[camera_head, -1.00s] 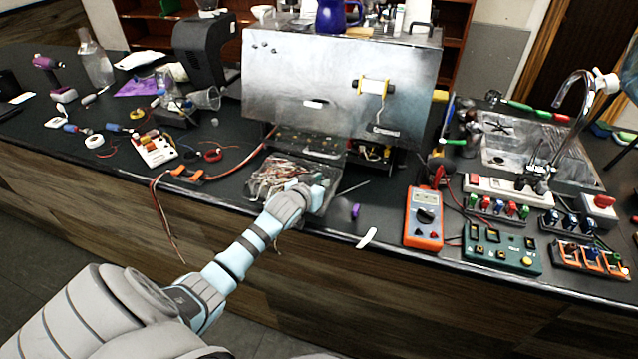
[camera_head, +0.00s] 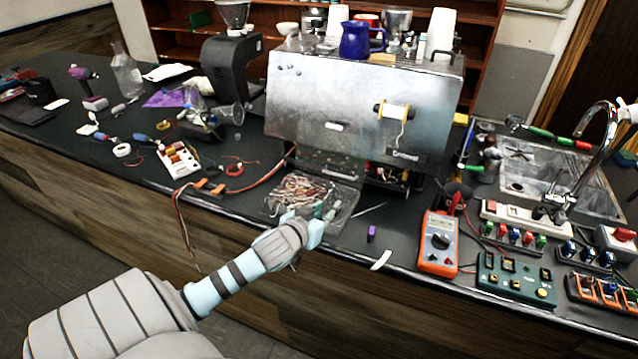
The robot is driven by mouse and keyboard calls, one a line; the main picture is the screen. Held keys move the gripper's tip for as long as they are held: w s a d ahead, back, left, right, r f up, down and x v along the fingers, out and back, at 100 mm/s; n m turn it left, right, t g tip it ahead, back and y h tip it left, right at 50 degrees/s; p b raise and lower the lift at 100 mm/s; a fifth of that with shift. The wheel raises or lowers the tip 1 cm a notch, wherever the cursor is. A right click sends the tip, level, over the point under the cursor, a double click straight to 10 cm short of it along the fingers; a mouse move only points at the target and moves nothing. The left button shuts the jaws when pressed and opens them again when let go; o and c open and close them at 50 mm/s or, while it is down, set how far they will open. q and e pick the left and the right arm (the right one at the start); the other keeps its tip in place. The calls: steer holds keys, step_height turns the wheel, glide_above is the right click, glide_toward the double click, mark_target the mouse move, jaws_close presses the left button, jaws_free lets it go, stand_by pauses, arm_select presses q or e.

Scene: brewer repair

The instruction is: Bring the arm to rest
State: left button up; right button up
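My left arm comes in from the bottom left. Its gripper (camera_head: 314,228) is at the counter's front edge, just in front of a clear tray (camera_head: 345,207) of tangled wires, and overlaps its near side in the picture. The fingers point away from me and are partly hidden by the wrist, so I cannot tell whether they are open or shut. I see nothing clearly held. My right gripper is not in view.
The steel brewer (camera_head: 345,105) stands behind the tray. An orange multimeter (camera_head: 438,243), a green circuit board (camera_head: 515,278) and a sink (camera_head: 560,180) are to the right. A small purple piece (camera_head: 371,233) and a white strip (camera_head: 381,260) lie near the counter (camera_head: 335,250) edge.

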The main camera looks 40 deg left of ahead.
arm_select(q)
steer(key=shift+s+d+r, duration=0.2)
steer(key=shift+s+r, duration=0.1)
steer(key=shift+s, duration=0.3)
